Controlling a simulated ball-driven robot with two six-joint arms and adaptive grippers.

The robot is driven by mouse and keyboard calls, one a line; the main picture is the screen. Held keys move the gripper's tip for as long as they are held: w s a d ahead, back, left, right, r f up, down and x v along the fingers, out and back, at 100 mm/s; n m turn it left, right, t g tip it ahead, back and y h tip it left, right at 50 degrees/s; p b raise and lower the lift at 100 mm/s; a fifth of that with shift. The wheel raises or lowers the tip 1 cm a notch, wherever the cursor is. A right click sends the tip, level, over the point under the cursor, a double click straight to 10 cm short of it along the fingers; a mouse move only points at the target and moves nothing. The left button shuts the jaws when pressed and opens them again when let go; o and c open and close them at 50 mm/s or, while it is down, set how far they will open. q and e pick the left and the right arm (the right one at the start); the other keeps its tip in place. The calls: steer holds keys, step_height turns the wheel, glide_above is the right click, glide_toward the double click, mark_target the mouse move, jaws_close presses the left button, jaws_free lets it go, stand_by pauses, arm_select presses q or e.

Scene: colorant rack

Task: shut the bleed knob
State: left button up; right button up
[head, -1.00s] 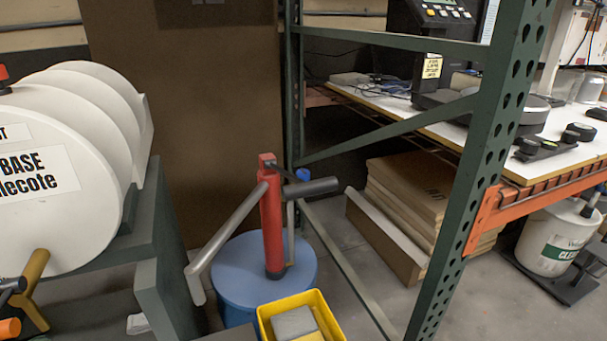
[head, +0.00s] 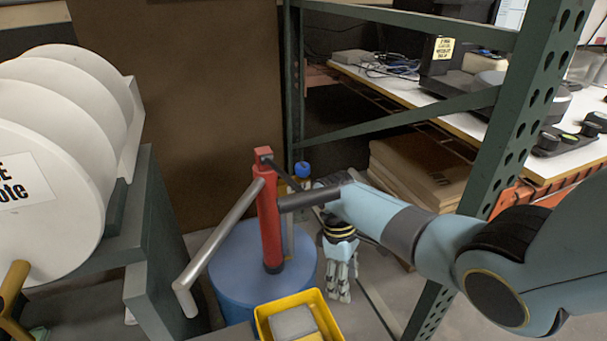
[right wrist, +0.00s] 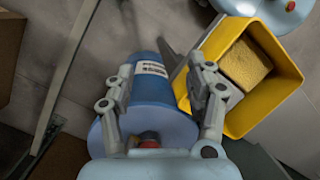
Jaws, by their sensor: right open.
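A red hand pump (head: 268,225) stands upright on the blue drum (head: 228,270). It has a grey lever slanting down left and a dark handle (head: 310,197) pointing right. A small blue knob (head: 302,170) shows just right of the pump's top; I cannot tell for sure that it is the bleed knob. My right gripper (head: 340,296) hangs fingers down, right of the pump and apart from the knob. In the right wrist view its fingers (right wrist: 160,85) are spread wide and empty, with the labelled blue drum (right wrist: 150,72) beyond them. My left gripper is out of view.
A yellow bin (head: 268,307) with a sponge sits in front of the drum. A green rack post (head: 525,120) stands near my right arm. White drums (head: 60,100) on a grey stand are at left.

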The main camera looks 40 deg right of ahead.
steer(key=w+r+t, duration=0.1)
steer(key=w+r, duration=1)
steer(key=r, duration=0.2)
step_height(320, 180, up, 17)
steer(key=n+t+p, duration=0.1)
steer(key=t, duration=0.1)
glide_above(303, 165)
arm_select(q)
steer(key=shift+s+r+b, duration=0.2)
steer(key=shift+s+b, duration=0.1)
steer(key=shift+b, duration=0.1)
arm_select(e)
step_height(303, 165, down, 11)
steer(key=shift+r, duration=0.1)
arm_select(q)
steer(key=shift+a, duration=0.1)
arm_select(e)
steer(key=shift+c, duration=0.3)
